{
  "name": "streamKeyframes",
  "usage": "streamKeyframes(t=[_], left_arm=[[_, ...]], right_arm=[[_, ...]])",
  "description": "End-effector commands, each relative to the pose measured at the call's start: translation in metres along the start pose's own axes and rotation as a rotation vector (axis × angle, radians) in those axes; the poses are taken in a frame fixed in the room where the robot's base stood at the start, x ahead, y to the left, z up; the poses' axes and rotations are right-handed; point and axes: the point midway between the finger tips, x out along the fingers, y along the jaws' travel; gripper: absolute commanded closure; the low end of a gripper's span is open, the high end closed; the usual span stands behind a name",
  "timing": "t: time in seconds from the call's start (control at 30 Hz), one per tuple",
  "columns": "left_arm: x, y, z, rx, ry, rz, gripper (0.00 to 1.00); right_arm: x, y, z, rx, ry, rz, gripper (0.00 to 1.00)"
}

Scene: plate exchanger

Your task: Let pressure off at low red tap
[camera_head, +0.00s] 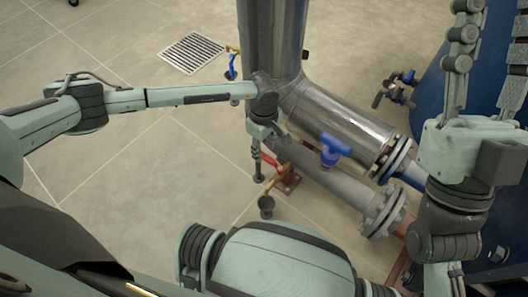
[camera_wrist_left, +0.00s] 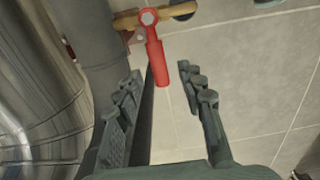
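The low tap has a red lever handle (camera_wrist_left: 156,55) on a brass body (camera_wrist_left: 105,22). In the left wrist view the lever points down the picture, and its free end shows between my fingertips with gaps on both sides. In the head view the red handle (camera_head: 271,161) is partly hidden behind my left gripper (camera_head: 260,165). My left gripper also shows in the left wrist view (camera_wrist_left: 157,78), open and empty. I cannot tell the depth between fingers and lever. My right gripper (camera_head: 493,18) is raised at the right, open and empty, away from the tap.
A grey pipe (camera_head: 335,185) and a shiny clad pipe (camera_head: 345,125) run beside the tap. A blue-handled valve (camera_head: 333,150) stands between them. A dark cup (camera_head: 266,204) is below the tap. Another tap, with a blue handle (camera_head: 232,66), is farther back. Tiled floor at left is clear.

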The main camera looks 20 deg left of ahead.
Motion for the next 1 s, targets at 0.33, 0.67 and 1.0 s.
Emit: streamKeyframes(t=[0.33, 0.67, 1.0], left_arm=[[0.020, 0.001, 0.000, 0.000, 0.000, 0.002, 0.61], [0.019, 0.001, 0.000, 0.000, 0.000, 0.002, 0.85], [0.019, 0.001, 0.000, 0.000, 0.000, 0.002, 1.00]], right_arm=[[-0.002, 0.001, -0.010, -0.004, 0.066, 0.001, 0.60], [-0.002, 0.001, -0.010, -0.004, 0.065, 0.001, 0.60], [-0.002, 0.001, -0.010, -0.004, 0.064, 0.001, 0.60]])
